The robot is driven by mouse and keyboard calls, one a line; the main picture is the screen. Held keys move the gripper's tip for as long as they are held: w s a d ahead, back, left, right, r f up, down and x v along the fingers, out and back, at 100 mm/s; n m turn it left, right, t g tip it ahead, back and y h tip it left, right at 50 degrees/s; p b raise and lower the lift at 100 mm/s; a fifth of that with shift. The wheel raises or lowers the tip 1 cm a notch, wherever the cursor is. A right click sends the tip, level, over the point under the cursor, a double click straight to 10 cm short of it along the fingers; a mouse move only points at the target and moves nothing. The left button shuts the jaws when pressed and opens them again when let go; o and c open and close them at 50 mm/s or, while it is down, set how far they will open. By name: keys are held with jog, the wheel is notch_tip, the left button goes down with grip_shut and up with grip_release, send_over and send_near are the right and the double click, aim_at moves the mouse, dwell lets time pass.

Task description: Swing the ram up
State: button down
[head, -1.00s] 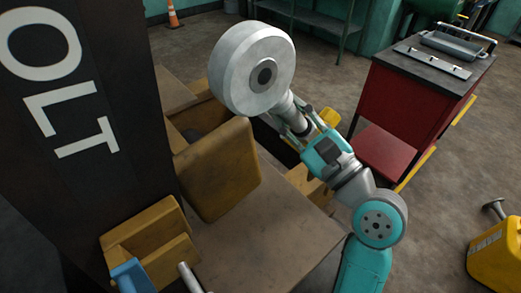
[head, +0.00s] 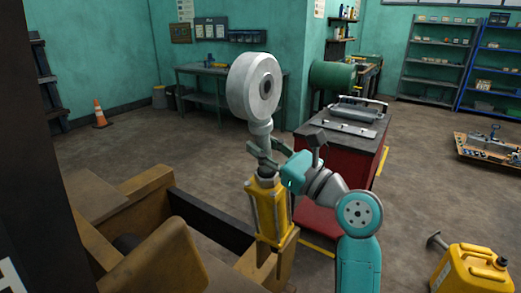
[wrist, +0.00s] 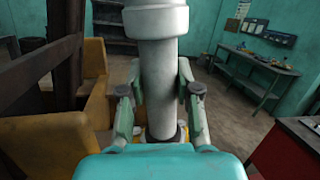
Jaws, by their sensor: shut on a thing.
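The ram stands nearly upright in the head view. It has a yellow body (head: 268,212), a grey rod (head: 261,135) and a large pale wheel-like head (head: 254,85) at its top. My gripper (head: 274,160) is shut on the rod, just above the yellow body. In the wrist view the rod (wrist: 158,85) runs up between the two fingers, and a thicker collar sits above them. The lower end of the ram meets a yellow bracket (head: 262,262) on the forklift; the joint itself is partly hidden.
The forklift's brown-yellow bodywork (head: 165,262) lies left of the ram, with a dark post at the far left. A red cabinet (head: 345,165) stands close behind my arm. A yellow can (head: 468,272) is on the floor at right. Open floor lies behind the ram.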

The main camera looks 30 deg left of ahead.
jog(key=shift+w+d+r, duration=0.15)
jog(key=shift+w+r, duration=0.05)
jog(key=shift+w, duration=0.15)
jog(key=c, duration=0.8)
grip_release()
jog(key=shift+w+f, duration=0.1)
jog(key=shift+f, duration=0.05)
jog(key=v, duration=1.2)
